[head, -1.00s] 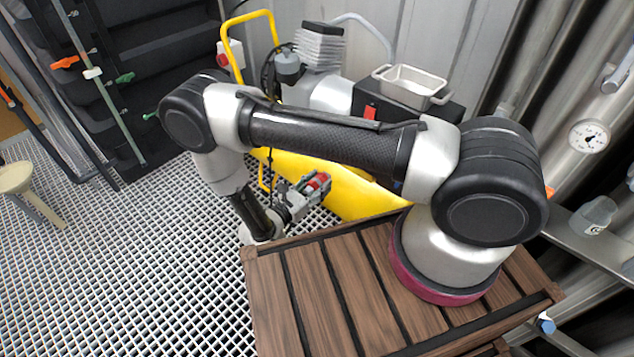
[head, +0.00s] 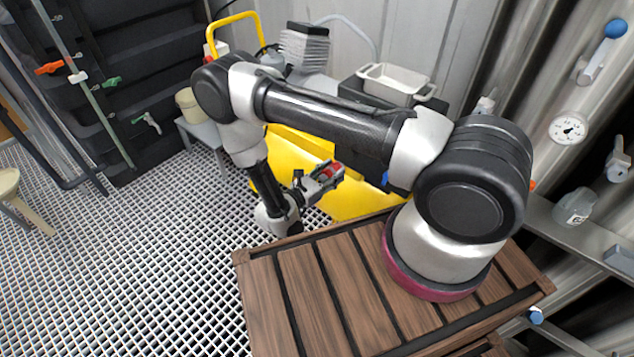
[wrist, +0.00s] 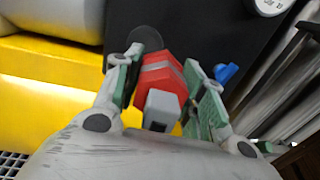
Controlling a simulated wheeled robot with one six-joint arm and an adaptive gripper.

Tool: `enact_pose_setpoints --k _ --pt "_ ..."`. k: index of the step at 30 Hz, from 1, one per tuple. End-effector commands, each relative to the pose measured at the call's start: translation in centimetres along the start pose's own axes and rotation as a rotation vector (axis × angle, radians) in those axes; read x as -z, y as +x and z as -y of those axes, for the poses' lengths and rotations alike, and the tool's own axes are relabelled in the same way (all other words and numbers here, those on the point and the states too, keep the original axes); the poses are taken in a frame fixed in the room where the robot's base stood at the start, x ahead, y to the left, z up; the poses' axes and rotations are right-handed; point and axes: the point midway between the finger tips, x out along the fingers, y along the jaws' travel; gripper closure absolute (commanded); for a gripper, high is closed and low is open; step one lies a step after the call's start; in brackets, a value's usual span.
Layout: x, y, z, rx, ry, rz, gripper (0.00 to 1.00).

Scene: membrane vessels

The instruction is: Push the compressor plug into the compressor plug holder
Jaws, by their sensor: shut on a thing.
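My gripper (head: 328,174) is low beside the yellow compressor (head: 298,155) in the head view, just beyond the wooden slatted top. It is shut on the red compressor plug (wrist: 160,76), which has a grey block at its near end. The plug also shows as a small red spot in the head view (head: 331,171). In the wrist view a dark round part (wrist: 147,38) lies just beyond the plug, against a black surface. I cannot tell whether it is the plug holder or whether the plug touches it.
A blue part (wrist: 226,73) sticks out just right of the fingers. A white tray (head: 395,82) stands on a black box behind my arm. The wooden slatted top (head: 320,295) is in front. Open grating floor (head: 130,260) lies to the left.

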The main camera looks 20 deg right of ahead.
Motion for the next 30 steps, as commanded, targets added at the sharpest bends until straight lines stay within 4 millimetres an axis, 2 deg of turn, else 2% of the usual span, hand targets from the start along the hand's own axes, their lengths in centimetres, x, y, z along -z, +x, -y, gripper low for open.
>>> enact_pose_setpoints --k 1,6,21,30 --pt "0.0 0.7 -0.2 -0.016 0.0 -0.001 0.98" --pt "-0.1 0.5 -1.6 -0.093 0.014 0.0 0.98" --pt "-0.1 4.8 -2.1 -0.093 0.021 0.003 0.98" --pt "-0.1 5.9 -2.2 -0.094 0.021 0.002 0.98"
